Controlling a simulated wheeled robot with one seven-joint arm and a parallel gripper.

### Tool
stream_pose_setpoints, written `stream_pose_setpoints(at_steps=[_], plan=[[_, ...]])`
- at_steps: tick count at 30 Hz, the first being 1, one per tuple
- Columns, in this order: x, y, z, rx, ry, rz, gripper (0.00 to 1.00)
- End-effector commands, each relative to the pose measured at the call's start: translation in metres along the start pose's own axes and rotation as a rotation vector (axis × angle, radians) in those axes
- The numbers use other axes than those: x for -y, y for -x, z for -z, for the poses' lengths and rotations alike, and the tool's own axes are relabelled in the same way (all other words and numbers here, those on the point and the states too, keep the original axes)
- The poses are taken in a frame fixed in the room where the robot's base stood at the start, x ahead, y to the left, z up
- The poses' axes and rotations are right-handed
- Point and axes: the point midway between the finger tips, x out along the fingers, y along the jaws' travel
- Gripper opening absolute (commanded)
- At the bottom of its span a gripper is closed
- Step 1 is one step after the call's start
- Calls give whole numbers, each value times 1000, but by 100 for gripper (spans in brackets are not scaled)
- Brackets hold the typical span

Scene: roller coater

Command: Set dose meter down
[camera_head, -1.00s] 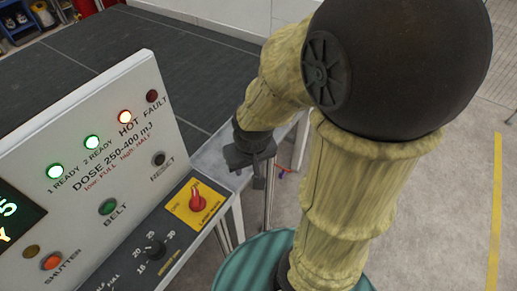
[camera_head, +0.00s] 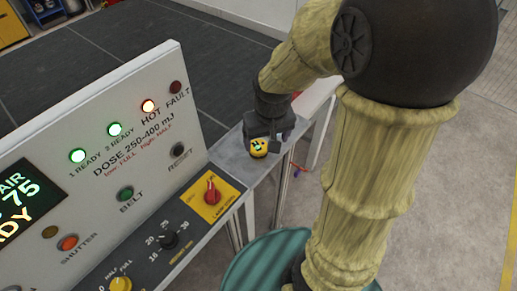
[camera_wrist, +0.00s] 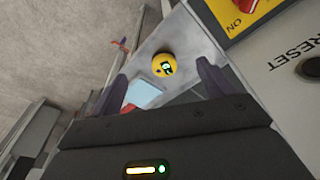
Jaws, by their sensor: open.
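The dose meter (camera_head: 259,147) is a small round yellow puck with a dark display. It sits on a narrow grey metal ledge (camera_head: 232,160) beside the control panel. My gripper (camera_head: 268,138) is just above and behind it, with its fingers pointing down. In the wrist view the dose meter (camera_wrist: 163,65) lies beyond and between the two spread fingertips of my gripper (camera_wrist: 165,77). The fingers are apart and nothing is between them; the meter appears clear of both.
The white control panel (camera_head: 150,130) with lit lamps and a red lamp switch (camera_head: 212,192) stands left of the ledge. A light blue flat piece (camera_wrist: 146,93) and a red item (camera_wrist: 128,108) show near the left finger. A teal drum (camera_head: 262,262) stands below.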

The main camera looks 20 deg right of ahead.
Motion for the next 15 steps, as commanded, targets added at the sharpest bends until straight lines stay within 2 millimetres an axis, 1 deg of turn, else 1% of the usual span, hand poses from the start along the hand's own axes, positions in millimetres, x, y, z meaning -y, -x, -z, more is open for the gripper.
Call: stream_pose_setpoints(at_steps=[1, 3, 6, 9, 15], plan=[[-2, 3, 18, 10, 1, 1, 81], [-3, 8, 37, 28, 5, 5, 81], [-4, 14, 57, 45, 7, 11, 81], [-5, 18, 67, 54, 9, 13, 81], [-5, 19, 68, 56, 11, 13, 81]])
